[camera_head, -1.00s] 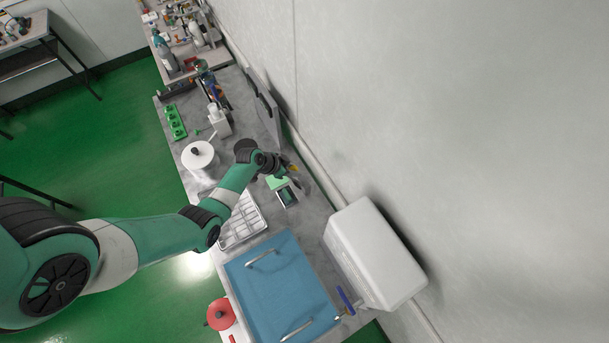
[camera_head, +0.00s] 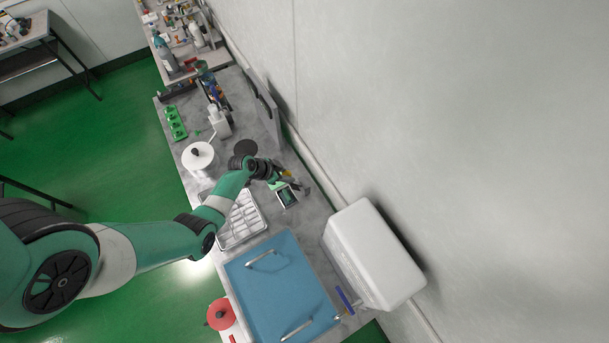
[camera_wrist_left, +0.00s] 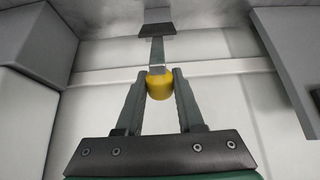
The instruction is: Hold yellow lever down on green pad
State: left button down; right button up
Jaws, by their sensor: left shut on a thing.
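My left gripper (camera_head: 284,175) is above the bench, close beside the handheld tester (camera_head: 288,195), which has a dark screen and a green part (camera_head: 275,185) at its upper left. The gripper is shut on a small yellow piece (camera_head: 287,173), apparently the lever. In the left wrist view the two fingers (camera_wrist_left: 159,82) of my gripper clasp the yellow piece (camera_wrist_left: 160,87) from both sides, and a flat grey bar runs beyond it. The gripper partly covers the green part, so I cannot tell whether the lever touches it. My right gripper is not in view.
A compartment tray (camera_head: 243,222) and a blue panel with handles (camera_head: 280,285) lie nearby on the bench. A white box (camera_head: 372,255) stands by the wall. A round white container (camera_head: 198,156), a dark disc (camera_head: 246,148) and a pump bottle (camera_head: 219,125) are further up.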

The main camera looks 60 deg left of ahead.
pick_arm(q)
jog(key=shift+s, duration=0.1)
jog(key=shift+s+f, duration=0.3)
jog(key=shift+s, duration=0.3)
jog(key=shift+s+f, duration=0.3)
jog(key=shift+s, duration=0.4)
jog(key=shift+s+d+f, duration=0.1)
jog(key=shift+s+f, duration=0.25)
jog(key=shift+s, duration=0.2)
jog(key=shift+s+f, duration=0.35)
jog(key=shift+s, duration=0.2)
jog(key=shift+s+f+b, duration=0.6)
jog(key=shift+s+f, duration=0.35)
jog(key=shift+s, duration=0.15)
